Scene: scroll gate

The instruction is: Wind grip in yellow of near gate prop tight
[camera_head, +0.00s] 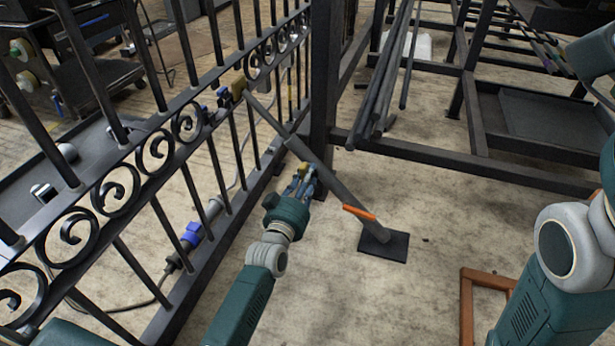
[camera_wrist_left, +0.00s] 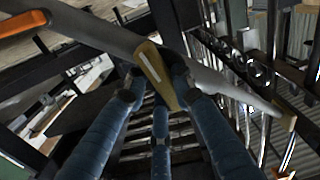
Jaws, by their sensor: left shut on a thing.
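The near gate prop (camera_head: 345,195) is a grey tube that slants from a yellowish pad at the scroll gate (camera_head: 175,130) down to a dark square foot plate (camera_head: 384,245) on the floor. An orange handle (camera_head: 359,212) sits low on the tube. The yellow grip (camera_wrist_left: 158,70) with a pale stripe sticks out from the tube in the left wrist view. My left gripper (camera_head: 302,182) is shut on the yellow grip; its blue fingers close around it, beside the tube. In the head view the fingers partly hide the grip. My right gripper is out of view.
A dark steel rack (camera_head: 440,150) with long bars stands behind the prop. A brown frame (camera_head: 485,285) lies on the floor at right. A blue connector (camera_head: 192,235) with a cable lies by the gate's foot. The floor in front of the foot plate is clear.

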